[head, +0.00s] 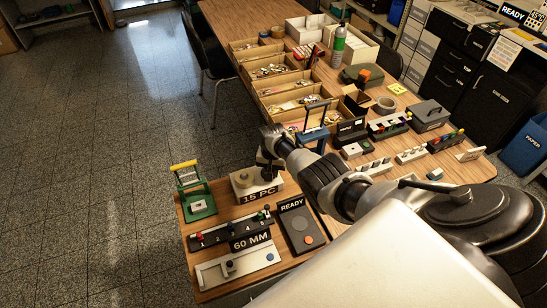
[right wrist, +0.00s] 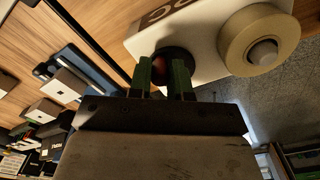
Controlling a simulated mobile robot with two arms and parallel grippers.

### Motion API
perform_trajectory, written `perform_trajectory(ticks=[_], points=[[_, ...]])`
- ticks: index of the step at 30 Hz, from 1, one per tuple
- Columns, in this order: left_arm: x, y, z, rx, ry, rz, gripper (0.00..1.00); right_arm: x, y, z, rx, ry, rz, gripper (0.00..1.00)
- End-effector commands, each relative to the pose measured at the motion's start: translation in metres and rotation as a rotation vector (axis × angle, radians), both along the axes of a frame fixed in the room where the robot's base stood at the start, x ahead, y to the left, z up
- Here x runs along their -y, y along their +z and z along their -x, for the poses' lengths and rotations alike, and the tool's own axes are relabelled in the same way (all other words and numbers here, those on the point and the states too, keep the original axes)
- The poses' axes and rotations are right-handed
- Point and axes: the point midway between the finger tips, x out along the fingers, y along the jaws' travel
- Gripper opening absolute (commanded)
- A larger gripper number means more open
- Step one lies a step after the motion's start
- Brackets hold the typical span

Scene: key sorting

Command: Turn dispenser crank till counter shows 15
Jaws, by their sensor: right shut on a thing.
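The dispenser (head: 243,184) is a pale box on the near wooden table, with a dark front plate reading "15 PC" (head: 259,195). My right gripper (head: 266,172) is at its top right in the head view, with the arm reaching in from the right. In the right wrist view, its two green fingers (right wrist: 162,76) are shut on a dark round knob with a reddish middle (right wrist: 156,66), which I take to be the crank's. The pale dispenser body (right wrist: 205,62) carries a cream roll (right wrist: 258,38) beside it. The rest of the crank is hidden. My left gripper is not in view.
A green press with a yellow handle (head: 196,196) stands left of the dispenser. In front are a switch panel marked "60 MM" (head: 250,241) and a dark "READY" panel (head: 298,226). Behind are wooden bins of keys (head: 270,72) and several small devices.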

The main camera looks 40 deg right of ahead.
Motion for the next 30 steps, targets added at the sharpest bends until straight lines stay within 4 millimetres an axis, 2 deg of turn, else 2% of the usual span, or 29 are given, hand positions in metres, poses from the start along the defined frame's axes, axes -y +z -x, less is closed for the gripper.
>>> perform_trajectory(ticks=[12,30], points=[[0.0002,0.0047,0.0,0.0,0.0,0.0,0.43,-0.0055,0.0017,-0.0026,0.004,-0.265,-0.001,0.0],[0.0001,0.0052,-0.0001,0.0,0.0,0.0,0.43,-0.0062,0.002,-0.0036,0.006,-0.337,0.001,0.0]])
